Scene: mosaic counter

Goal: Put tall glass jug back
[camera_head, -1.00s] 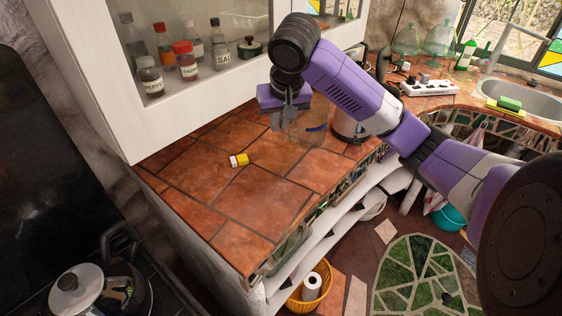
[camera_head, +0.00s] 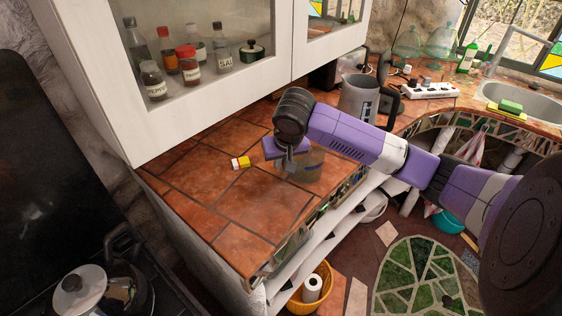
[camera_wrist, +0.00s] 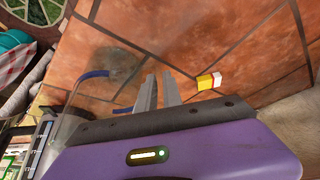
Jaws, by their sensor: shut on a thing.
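The tall glass jug (camera_head: 308,168) is clear and hard to make out against the tiles. In the head view it is just right of my gripper (camera_head: 289,163), over the tiled counter (camera_head: 225,195) near its front edge. In the wrist view, the jug's blue rim (camera_wrist: 97,74) shows left of my gripper fingers (camera_wrist: 158,92). The fingers are shut on the jug at its near side. I cannot tell whether its base touches the counter.
A small yellow and white block (camera_head: 241,162) lies on the counter left of my gripper. A grey kettle (camera_head: 358,97) stands behind my arm. A white cabinet (camera_head: 205,95) with jars overhangs the back.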

